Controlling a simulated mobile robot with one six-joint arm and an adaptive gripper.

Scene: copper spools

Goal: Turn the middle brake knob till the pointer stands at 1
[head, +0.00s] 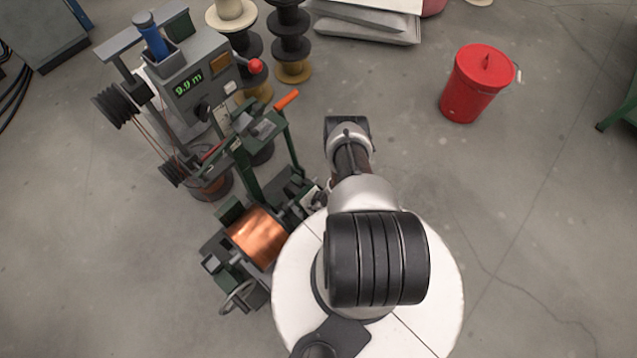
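A grey control box (195,85) on the winding machine stands at the upper left in the head view, with a green display reading 9.9 m. A black knob (203,110) sits on its front face below the display, and a red ball-ended lever (256,66) sticks out at its right. I cannot tell which part is the middle brake knob, and no pointer or scale can be read at this size. My arm reaches up the picture, right of the machine. The fingers of my gripper do not show.
A copper-wound spool (258,237) sits in the machine's lower frame, close to my base. An orange-handled lever (287,99) rises above the green frame. Black spools (290,45) stand behind. A red bucket (477,82) stands at the upper right.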

